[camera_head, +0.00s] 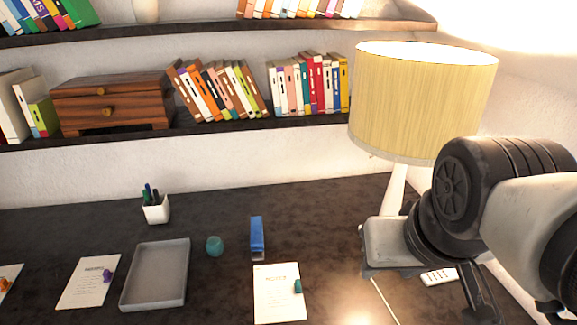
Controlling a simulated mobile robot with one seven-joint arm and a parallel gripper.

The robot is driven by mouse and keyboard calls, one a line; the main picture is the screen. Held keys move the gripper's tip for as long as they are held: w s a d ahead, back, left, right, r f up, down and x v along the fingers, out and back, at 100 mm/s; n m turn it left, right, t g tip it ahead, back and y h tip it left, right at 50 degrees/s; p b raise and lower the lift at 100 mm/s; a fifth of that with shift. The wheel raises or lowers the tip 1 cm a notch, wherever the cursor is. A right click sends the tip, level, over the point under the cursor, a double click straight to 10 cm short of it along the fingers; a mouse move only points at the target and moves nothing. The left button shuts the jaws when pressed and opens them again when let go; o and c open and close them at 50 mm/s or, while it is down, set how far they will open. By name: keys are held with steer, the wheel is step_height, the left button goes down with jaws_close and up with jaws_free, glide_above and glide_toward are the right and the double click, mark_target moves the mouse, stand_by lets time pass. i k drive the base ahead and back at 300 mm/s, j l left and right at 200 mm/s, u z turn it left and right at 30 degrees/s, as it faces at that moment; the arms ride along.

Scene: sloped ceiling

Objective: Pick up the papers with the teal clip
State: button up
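The papers with the teal clip (276,300) lie flat on the dark desk at the bottom centre, just below the blue stapler-like object. They are white sheets with print. The teal clip (298,286) sits on their right edge. My gripper (514,310) is at the lower right, well to the right of these papers and apart from them. Dark finger parts show at the bottom edge, but the tips are cut off or hidden, so I cannot tell whether it is open or shut.
A blue stapler-like object (257,236), teal round object (214,246), grey tray (128,289), and papers with a purple clip (86,285) lie left. A pen cup (156,212) stands behind. A lamp (422,105) and white remote-like object (440,276) are right.

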mark_target(278, 287)
steer(key=k+j+u, duration=0.1)
steer(key=u, duration=0.25)
steer(key=j+u, duration=0.2)
steer(key=u, duration=0.15)
steer(key=j+u, duration=0.1)
steer(key=u, duration=0.25)
steer(key=i+u, duration=0.15)
steer(key=u, duration=0.25)
steer(key=k+l+u, duration=0.15)
steer(key=u, duration=0.15)
steer(key=i+j+z, duration=0.15)
steer(key=z, duration=0.25)
steer(key=j, duration=0.1)
